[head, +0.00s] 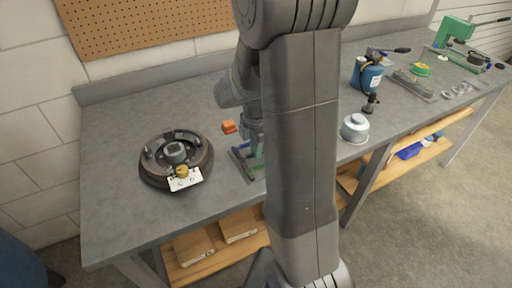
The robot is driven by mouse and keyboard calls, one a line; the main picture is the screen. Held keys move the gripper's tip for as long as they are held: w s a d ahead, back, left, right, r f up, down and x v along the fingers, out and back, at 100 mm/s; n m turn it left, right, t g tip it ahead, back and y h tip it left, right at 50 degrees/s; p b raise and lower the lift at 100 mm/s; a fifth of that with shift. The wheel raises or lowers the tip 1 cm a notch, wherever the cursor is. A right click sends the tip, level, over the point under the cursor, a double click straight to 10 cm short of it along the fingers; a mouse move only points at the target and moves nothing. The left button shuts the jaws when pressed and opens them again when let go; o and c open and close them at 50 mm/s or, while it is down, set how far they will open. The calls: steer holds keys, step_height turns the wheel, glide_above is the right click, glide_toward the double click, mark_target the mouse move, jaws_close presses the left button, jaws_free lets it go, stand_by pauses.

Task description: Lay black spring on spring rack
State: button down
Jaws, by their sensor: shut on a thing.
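My gripper (252,131) shows only in part, low over the middle of the workbench, beside the large link of my arm. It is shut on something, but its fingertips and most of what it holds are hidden. I cannot make out the black spring clearly. A low dark rack with blue and green parts (241,163), which looks like the spring rack, lies on the bench just below my gripper. Its right side is hidden behind my arm. I cannot tell whether the held thing touches the rack.
A round brake drum assembly (151,176) with a white tag (186,180) sits on the grey workbench (112,133) at left. An orange block (229,127) lies behind the rack. A silver canister (355,128) and blue torch (367,75) stand at right. The bench's front left is clear.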

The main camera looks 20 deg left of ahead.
steer(key=c, duration=1.4)
jaws_free()
steer(key=c, duration=0.3)
steer(key=shift+r+p, duration=2.85)
steer(key=shift+r, duration=0.7)
steer(key=shift+f, duration=0.1)
